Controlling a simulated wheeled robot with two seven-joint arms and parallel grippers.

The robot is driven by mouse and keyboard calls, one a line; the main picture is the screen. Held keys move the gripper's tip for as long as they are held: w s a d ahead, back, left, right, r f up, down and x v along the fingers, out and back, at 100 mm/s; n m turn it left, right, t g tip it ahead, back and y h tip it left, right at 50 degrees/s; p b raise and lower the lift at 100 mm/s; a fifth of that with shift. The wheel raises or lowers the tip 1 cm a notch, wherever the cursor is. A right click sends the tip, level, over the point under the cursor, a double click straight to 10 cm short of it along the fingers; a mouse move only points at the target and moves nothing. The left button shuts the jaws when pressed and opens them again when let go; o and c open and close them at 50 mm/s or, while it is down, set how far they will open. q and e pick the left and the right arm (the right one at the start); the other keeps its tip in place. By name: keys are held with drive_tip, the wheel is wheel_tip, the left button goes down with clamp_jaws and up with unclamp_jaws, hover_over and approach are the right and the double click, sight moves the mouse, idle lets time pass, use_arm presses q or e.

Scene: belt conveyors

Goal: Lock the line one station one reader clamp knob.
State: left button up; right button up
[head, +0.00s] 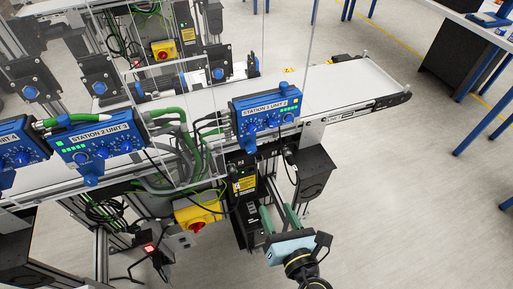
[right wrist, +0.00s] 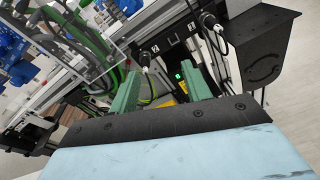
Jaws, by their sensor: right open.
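I cannot make out any part labelled line one station one. Blue units stand along the near conveyor: one reads STATION 2 UNIT 2 (head: 265,107), one appears to read STATION 2 UNIT 3 (head: 101,141), and one at the left edge ends in 4 (head: 20,153). Each has small blue knobs on its face, and a blue knob (head: 248,143) shows below the right unit. My right gripper (head: 279,214) is open and empty, below and apart from that unit. In the right wrist view its green fingers (right wrist: 160,75) point toward the conveyor's underside. My left gripper is out of view.
The near conveyor belt (head: 345,83) runs to the upper right. Clear panels (head: 180,130) and green cables stand around the units. A yellow box with a red switch (head: 197,208) and a black housing (head: 313,172) hang below. Open floor (head: 420,200) lies right.

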sight(252, 151)
wheel_tip(252, 151, up, 7)
drive_tip(key=a+n+t, duration=0.1)
drive_tip(key=n+t, duration=0.1)
drive_tip(key=n, duration=0.1)
drive_tip(key=shift+y, duration=0.4)
drive_tip(key=x, duration=0.4)
drive_tip(key=p+x, duration=0.1)
drive_tip(key=x, duration=0.4)
drive_tip(key=f+p+x, duration=0.1)
drive_tip(key=x, duration=0.3)
drive_tip(key=shift+w+a, duration=0.1)
drive_tip(key=shift+w, duration=0.05)
drive_tip(key=c, duration=1)
